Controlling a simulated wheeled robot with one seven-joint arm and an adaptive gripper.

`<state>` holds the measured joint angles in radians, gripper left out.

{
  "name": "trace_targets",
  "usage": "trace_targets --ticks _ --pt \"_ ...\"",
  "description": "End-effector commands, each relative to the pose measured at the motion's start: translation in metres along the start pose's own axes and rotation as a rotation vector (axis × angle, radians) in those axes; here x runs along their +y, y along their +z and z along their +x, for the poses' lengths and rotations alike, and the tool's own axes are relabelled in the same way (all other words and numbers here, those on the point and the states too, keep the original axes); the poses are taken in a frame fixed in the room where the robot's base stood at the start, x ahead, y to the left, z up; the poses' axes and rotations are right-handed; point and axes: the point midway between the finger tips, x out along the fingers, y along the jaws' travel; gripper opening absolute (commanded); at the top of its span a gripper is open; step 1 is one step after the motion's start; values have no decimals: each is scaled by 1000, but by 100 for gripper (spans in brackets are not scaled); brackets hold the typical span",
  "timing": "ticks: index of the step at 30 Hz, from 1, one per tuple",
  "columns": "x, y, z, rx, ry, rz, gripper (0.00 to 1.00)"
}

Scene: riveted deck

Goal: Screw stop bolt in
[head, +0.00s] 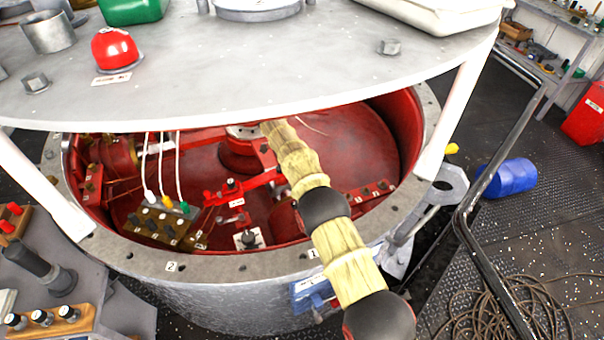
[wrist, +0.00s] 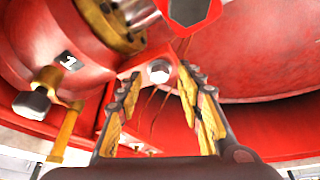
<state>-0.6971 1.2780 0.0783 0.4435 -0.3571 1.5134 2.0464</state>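In the wrist view, a light-grey bolt head (wrist: 159,71) shows on a red bracket (wrist: 153,58), between and just beyond my fingertips. I cannot tell whether it is the stop bolt or how far it is screwed in. My gripper (wrist: 160,82) is open, its yellow-padded fingers apart on either side of the bolt head. No contact with it is clear. In the head view, my arm reaches into the red-lined drum (head: 225,268) under the grey top plate (head: 240,85), which hides my gripper.
In the wrist view, a brass fitting with a hex end (wrist: 33,104) stands left beside a "1" label (wrist: 68,60); a brass flange (wrist: 112,22) is above. In the head view, a terminal block (head: 160,225) with wires and red linkages (head: 240,188) crowd the drum. Plate legs (head: 452,120) limit the sides.

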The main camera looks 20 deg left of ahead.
Motion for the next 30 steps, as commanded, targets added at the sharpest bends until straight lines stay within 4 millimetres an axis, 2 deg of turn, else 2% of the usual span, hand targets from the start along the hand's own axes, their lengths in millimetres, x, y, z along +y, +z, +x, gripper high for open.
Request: trace_targets --ticks 5,12,18,23,30 --pt "-1 -7 -18 -2 -4 1 37" --pt "-1 -24 -58 -1 -3 2 37" --pt "-1 -34 -84 -1 -3 1 37" --pt "-1 -37 -92 -1 -1 1 37" --pt "-1 -38 -92 -1 -1 1 37"
